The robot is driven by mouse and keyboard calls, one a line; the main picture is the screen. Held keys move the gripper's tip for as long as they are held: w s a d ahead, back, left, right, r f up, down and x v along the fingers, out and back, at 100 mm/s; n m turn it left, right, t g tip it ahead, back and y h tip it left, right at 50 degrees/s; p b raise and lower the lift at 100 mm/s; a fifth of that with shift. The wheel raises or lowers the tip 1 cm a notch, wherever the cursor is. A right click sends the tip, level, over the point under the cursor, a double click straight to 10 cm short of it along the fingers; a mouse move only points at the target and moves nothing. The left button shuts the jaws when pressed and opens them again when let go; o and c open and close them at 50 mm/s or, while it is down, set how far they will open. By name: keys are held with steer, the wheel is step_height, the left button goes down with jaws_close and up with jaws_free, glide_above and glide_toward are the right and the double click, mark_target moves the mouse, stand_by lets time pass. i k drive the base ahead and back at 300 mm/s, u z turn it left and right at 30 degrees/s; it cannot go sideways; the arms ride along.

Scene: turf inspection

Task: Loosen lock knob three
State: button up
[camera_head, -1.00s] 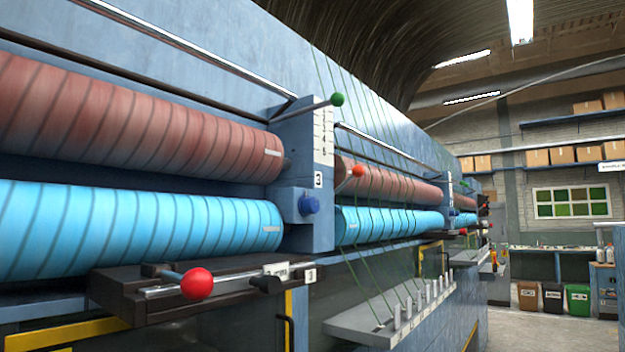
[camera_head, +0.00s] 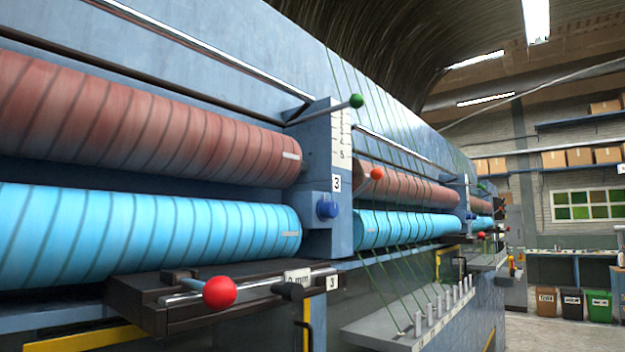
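A column (camera_head: 335,145) between the rollers bears a number scale and a plate marked 3. A blue knob (camera_head: 327,209) sticks out of a box just below that plate. Lower down, a dark slide block (camera_head: 185,302) carries a lever with a red ball (camera_head: 219,292). A black knob (camera_head: 289,291) sits beside a small "0 mm" sign (camera_head: 298,276) and another plate marked 3 (camera_head: 332,283). I cannot tell from the picture which of these two knobs is called the lock knob. My gripper is not in view, and nothing touches either knob.
Brown rollers (camera_head: 140,125) and cyan rollers (camera_head: 140,232) run along the blue machine. A green-ball lever (camera_head: 356,101) and an upper red-ball lever (camera_head: 376,174) jut out near the column. A rail with pegs (camera_head: 420,325) projects at lower right. Floor is clear toward the bins (camera_head: 572,303).

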mark_target(326, 209)
steer(key=k, duration=0.65)
steer(key=z, duration=0.8)
steer(key=i, duration=2.1)
steer(key=u, duration=0.75)
